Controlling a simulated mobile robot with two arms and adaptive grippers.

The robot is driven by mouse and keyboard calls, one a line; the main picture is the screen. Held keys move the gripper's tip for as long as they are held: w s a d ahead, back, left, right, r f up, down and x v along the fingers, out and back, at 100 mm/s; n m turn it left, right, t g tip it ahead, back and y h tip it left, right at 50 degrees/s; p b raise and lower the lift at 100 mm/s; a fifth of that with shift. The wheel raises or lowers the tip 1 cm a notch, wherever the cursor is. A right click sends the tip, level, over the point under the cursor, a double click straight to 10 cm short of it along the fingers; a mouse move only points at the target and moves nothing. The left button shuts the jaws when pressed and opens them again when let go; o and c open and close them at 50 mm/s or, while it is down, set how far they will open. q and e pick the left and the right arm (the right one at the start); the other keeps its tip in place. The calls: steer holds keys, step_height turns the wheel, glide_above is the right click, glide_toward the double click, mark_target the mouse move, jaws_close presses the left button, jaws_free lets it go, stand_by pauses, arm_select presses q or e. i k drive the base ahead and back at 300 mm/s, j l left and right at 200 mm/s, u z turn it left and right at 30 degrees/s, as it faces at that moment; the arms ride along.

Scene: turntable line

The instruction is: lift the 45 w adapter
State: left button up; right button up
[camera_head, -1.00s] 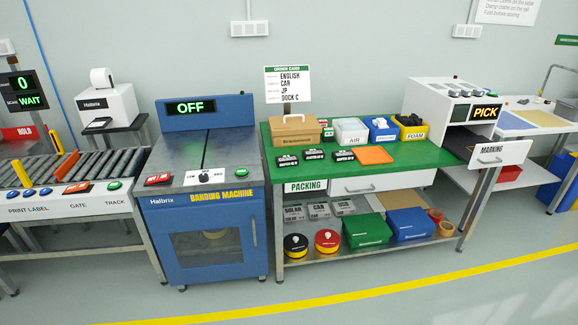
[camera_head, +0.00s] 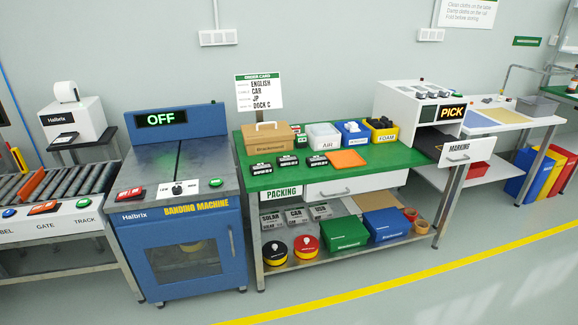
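Several small black boxes with white print, which look like the adapters, lie on the green top of the packing table (camera_head: 365,178). They sit in two short rows at the left front, with one at the left (camera_head: 262,168), one in the middle (camera_head: 287,171) and one at the right (camera_head: 313,169). The print is too small to tell which is the 45 W one. Neither of my grippers is in view.
Behind the adapters are a cardboard case (camera_head: 268,140) and bins. An orange pad (camera_head: 347,159) lies to their right. The banding machine (camera_head: 185,240) stands left of the table, the marking unit (camera_head: 405,110) right. Floor in front is clear.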

mark_target(263, 168)
steer(key=i+l+z, duration=0.15)
steer(key=i+l, duration=0.2)
steer(key=l, duration=0.3)
steer(key=i+l+z, duration=0.2)
steer(key=i+l, duration=0.2)
steer(key=l, duration=0.25)
steer(key=i+l+z, duration=0.15)
steer(key=i+l, duration=0.3)
steer(key=l, duration=0.1)
